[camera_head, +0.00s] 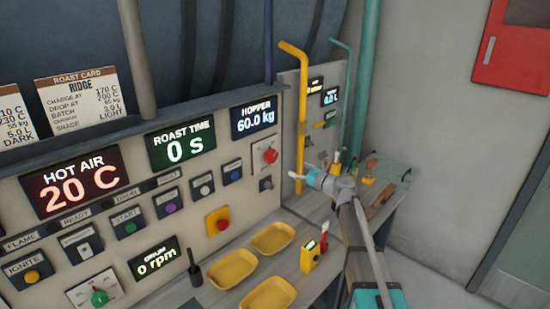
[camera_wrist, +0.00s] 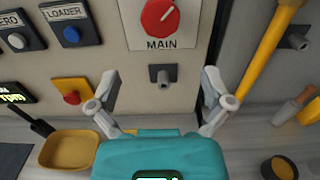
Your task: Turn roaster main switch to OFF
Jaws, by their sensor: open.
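The roaster main switch (camera_wrist: 160,16) is a round red knob on a pale plate marked MAIN, at the top of the wrist view, partly cut off. Its white pointer line slants up to the right. In the head view the knob (camera_head: 270,156) sits on the panel below the hopper display. My gripper (camera_wrist: 161,82) is open and empty. Its two fingers stand apart below the knob, on either side of a small grey fitting (camera_wrist: 162,77) in the picture. No finger appears to touch the knob. The OFF marking cannot be read.
A yellow pipe (camera_wrist: 262,55) rises to the right of the knob. Left are the loader button (camera_wrist: 71,35) and a red button on a yellow plate (camera_wrist: 72,93). Yellow trays (camera_head: 273,238) lie on the shelf below. A red wall box (camera_head: 513,48) hangs at far right.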

